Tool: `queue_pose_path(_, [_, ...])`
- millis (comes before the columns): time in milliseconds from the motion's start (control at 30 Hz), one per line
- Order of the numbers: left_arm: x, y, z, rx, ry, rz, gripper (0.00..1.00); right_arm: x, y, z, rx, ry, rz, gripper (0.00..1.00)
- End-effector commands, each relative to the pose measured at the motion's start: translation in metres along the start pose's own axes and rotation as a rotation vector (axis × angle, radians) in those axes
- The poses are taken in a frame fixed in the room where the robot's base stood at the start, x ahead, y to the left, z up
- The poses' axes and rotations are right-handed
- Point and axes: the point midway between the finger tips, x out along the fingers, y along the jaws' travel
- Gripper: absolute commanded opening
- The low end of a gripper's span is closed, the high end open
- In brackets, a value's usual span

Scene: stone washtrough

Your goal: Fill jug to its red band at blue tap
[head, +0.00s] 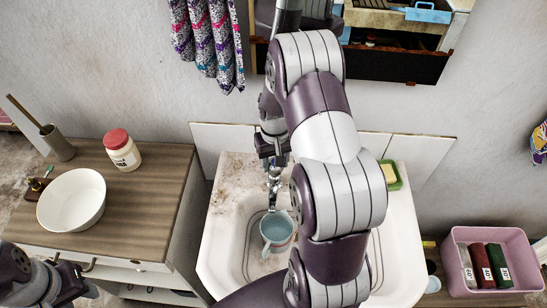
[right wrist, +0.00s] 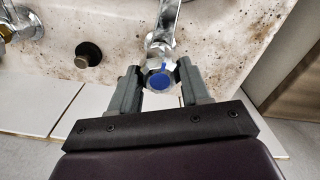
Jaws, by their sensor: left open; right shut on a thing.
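The jug (head: 277,229) stands in the trough basin below the spout, its pale blue inside facing up. A little red shows on its side, but I cannot make out the band or the water level. The blue tap (right wrist: 160,76) has a chrome body and a blue-capped knob. My right gripper (right wrist: 157,88) is shut on this knob, one finger on each side. In the head view the tap's chrome spout (head: 273,182) shows above the jug; I cannot tell whether water runs. My left gripper (head: 68,284) is open and empty at the lower left, away from the jug.
The stained trough (head: 222,215) is partly hidden by my right arm. A second tap (right wrist: 14,24) and a black plug (right wrist: 88,53) are nearby. A cabinet at left holds a bowl (head: 72,200) and red-lidded jar (head: 121,150). A pink crate (head: 490,240) stands at right.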

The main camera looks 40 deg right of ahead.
Motion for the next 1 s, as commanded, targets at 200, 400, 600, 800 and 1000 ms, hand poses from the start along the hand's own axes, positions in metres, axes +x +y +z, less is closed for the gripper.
queue_pose_path(200, [0.000,0.000,0.000,0.000,0.000,0.000,0.43,-0.001,0.000,-0.001,0.001,0.003,0.000,0.72])
queue_pose_path(400, [0.000,0.000,0.000,0.000,0.000,0.000,0.43,-0.001,0.000,-0.001,0.000,0.002,0.000,0.72])
queue_pose_path(600, [0.003,0.000,0.000,0.000,0.000,0.000,0.43,-0.035,0.000,-0.002,0.000,0.008,0.000,0.72])
queue_pose_path(800, [0.006,0.000,0.001,0.000,0.000,0.000,0.43,-0.090,0.000,-0.003,0.000,0.008,0.000,0.72])
queue_pose_path(1000, [0.008,0.000,0.001,0.000,0.000,0.000,0.43,-0.122,0.000,-0.002,0.000,0.003,0.000,0.72])
